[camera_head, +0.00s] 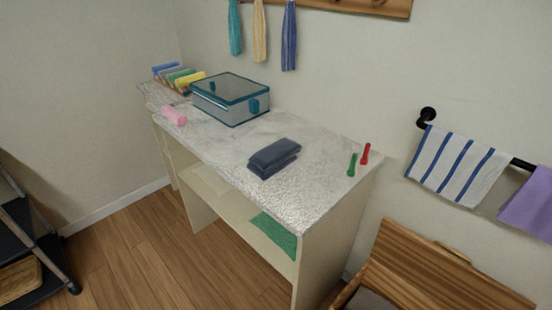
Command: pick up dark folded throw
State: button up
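The dark folded throw (274,158) is a navy-grey folded bundle. It lies flat on the pale mottled top of the cabinet (310,193), right of the middle and close to the front edge. Its upper fold shows above a lower layer. Nothing touches it, and there is bare surface around it. My gripper is not in view.
A clear box with teal edges (231,98) stands behind the throw. A pink roll (174,116) lies at left. Green (352,165) and red (366,154) items lie at right. A wooden chest (425,270) stands at lower right.

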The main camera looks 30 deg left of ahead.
aim_at(268, 161)
jog(key=u, duration=0.35)
jog(key=k, duration=0.5)
jog(key=u, duration=1.15)
jog(key=i, duration=0.65)
jog(key=z, duration=0.7)
jog(key=i, duration=0.5)
jog(key=z, duration=0.6)
